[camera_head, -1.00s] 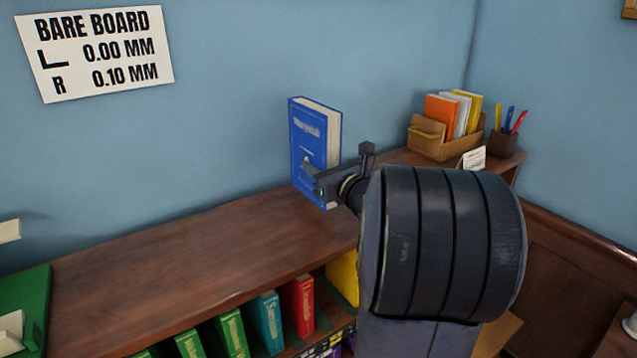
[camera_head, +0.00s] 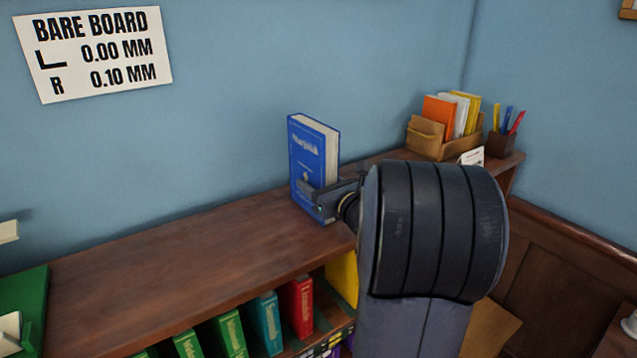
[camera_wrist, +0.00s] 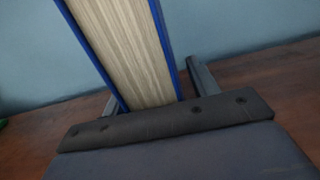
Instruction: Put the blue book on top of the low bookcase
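The blue book (camera_head: 309,157) stands upright at the top of the low bookcase (camera_head: 190,255), in its back middle part. Its lower edge looks at or very near the wood; I cannot tell for sure whether it touches. My gripper (camera_head: 318,196) is shut on the lower part of the book, one finger across the blue cover. In the wrist view the book (camera_wrist: 125,50) shows its cream page edges between the two fingers (camera_wrist: 153,92). My arm hides the right part of the bookcase top.
A wooden organizer (camera_head: 428,142) with orange, white and yellow items and a pen cup (camera_head: 500,144) stand at the right end. A small white card (camera_head: 472,157) is in front. The top's left and middle are clear.

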